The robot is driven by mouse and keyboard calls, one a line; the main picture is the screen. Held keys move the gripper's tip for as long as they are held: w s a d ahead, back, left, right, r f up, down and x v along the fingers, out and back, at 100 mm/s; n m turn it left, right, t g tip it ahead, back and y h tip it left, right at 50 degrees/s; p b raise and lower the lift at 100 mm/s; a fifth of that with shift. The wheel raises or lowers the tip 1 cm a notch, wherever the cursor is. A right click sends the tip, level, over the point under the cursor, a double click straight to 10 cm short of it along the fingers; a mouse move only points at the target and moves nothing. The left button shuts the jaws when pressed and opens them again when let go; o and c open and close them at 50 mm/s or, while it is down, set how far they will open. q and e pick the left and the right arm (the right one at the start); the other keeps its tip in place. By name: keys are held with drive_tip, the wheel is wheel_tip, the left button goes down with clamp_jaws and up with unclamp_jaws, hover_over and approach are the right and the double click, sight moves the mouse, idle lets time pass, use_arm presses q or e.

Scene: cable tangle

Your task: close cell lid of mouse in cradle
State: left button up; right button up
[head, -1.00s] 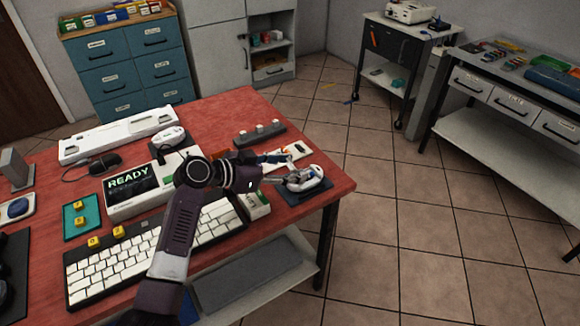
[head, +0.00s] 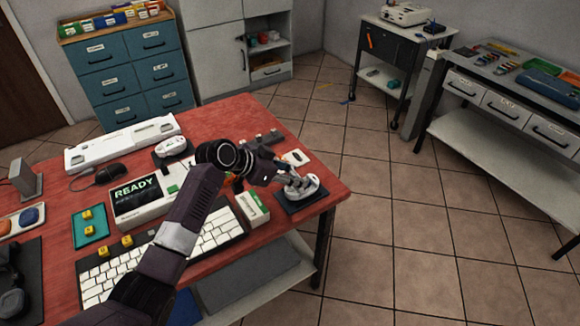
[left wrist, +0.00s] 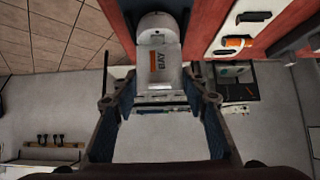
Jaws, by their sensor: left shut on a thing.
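The white-grey mouse (head: 308,190) sits in its dark cradle (head: 302,207) at the table's right corner. In the left wrist view the mouse (left wrist: 157,24) shows at the top, with a pale cell lid (left wrist: 160,68) marked "BAY" sticking out toward the camera. My left gripper (head: 290,182) is at the mouse from its left side. In the left wrist view the left gripper (left wrist: 158,103) has a finger on each side of the lid's outer end and is shut on it. The fingers partly hide the mouse in the head view. My right gripper is out of view.
Behind the gripper lie a white card (head: 296,158) and a dark block (head: 258,141). A white keyboard (head: 205,235), a "READY" device (head: 137,198) and another white mouse (head: 172,147) stand to the left. Open floor lies beyond the table's right edge.

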use_arm(q)
drive_tip(key=shift+w+d+r+g+y+p, duration=0.3)
drive_tip(key=shift+d+r+g+y+p, duration=0.1)
drive_tip(key=shift+y+p, duration=0.3)
drive_tip(key=shift+w+d+f+g+y+p, duration=0.25)
drive_tip(key=shift+d+f+g+y+p, duration=0.15)
drive_tip(key=shift+g+y+p, duration=0.25)
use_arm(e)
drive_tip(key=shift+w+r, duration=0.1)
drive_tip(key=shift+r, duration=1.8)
use_arm(q)
drive_tip(key=o, duration=1.2)
drive_tip(key=shift+a, duration=0.1)
drive_tip(key=v, duration=1.2)
